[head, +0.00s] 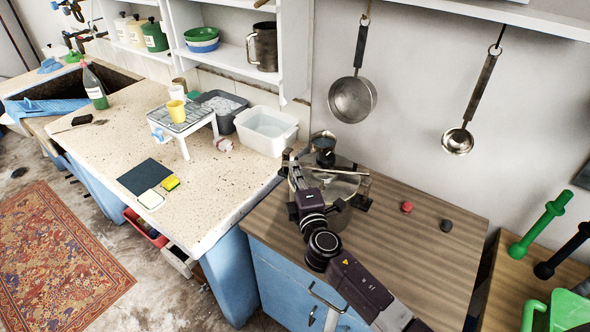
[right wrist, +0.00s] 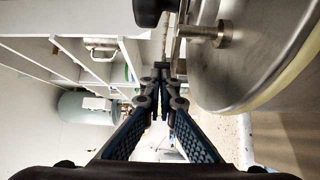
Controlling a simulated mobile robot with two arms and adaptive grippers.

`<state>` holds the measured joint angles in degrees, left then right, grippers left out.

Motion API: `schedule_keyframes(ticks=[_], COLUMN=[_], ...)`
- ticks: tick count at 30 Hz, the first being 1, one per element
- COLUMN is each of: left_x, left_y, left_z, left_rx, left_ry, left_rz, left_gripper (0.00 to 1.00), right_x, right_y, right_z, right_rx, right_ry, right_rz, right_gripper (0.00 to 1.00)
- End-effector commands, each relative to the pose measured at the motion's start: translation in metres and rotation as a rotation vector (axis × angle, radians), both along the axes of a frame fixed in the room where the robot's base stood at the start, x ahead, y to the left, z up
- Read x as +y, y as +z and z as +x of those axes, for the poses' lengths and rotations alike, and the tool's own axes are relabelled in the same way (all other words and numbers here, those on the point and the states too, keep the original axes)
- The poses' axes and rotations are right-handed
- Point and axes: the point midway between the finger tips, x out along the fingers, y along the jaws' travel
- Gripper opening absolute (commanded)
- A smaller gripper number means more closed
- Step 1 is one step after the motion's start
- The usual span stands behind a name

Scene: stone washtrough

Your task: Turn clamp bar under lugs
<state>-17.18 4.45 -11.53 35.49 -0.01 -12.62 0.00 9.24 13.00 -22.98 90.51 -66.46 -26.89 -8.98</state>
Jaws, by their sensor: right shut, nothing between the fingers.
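A round metal pot (head: 345,190) with a shiny lid stands on the wooden-topped cabinet. A thin clamp bar (head: 345,172) lies across its top, with a black knob (head: 323,143) at the far side. My right gripper (head: 291,160) is at the pot's left side, near the bar's left end. In the right wrist view its fingers (right wrist: 161,76) are together and empty, beside the lid's disc (right wrist: 255,60). A metal bolt (right wrist: 208,34) shows close to the right of the fingertips. Whether the fingers touch the bar cannot be told. My left gripper is not in view.
A red knob (head: 406,206) and a dark knob (head: 446,226) lie on the wooden top (head: 420,250), right of the pot. A white tub (head: 266,131) stands on the speckled counter at left. The wooden top's front right is clear.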

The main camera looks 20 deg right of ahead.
Motion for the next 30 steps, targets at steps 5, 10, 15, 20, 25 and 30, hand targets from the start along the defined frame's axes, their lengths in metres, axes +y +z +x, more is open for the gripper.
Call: schedule_keyframes(ticks=[5,10,15,20,25,30], left_x=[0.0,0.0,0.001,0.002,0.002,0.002], left_y=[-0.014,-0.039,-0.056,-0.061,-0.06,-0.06], left_z=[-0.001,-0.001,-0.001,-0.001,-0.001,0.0], left_rx=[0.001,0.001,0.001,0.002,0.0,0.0], left_ry=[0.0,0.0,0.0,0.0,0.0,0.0], left_rz=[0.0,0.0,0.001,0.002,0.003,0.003], left_gripper=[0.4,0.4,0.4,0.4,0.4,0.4], right_x=[0.002,0.001,-0.005,-0.009,-0.01,-0.009], right_y=[-0.003,-0.006,-0.004,-0.001,0.0,0.0], right_z=[0.006,0.018,0.029,0.04,0.041,0.041], right_rx=[-0.004,-0.006,-0.004,-0.001,0.0,0.0], right_ry=[-0.06,-0.182,-0.247,-0.243,-0.242,-0.242], right_rz=[0.006,0.007,0.004,0.001,0.001,0.001], right_gripper=[0.0,0.0,0.0,0.0,0.0,0.0])
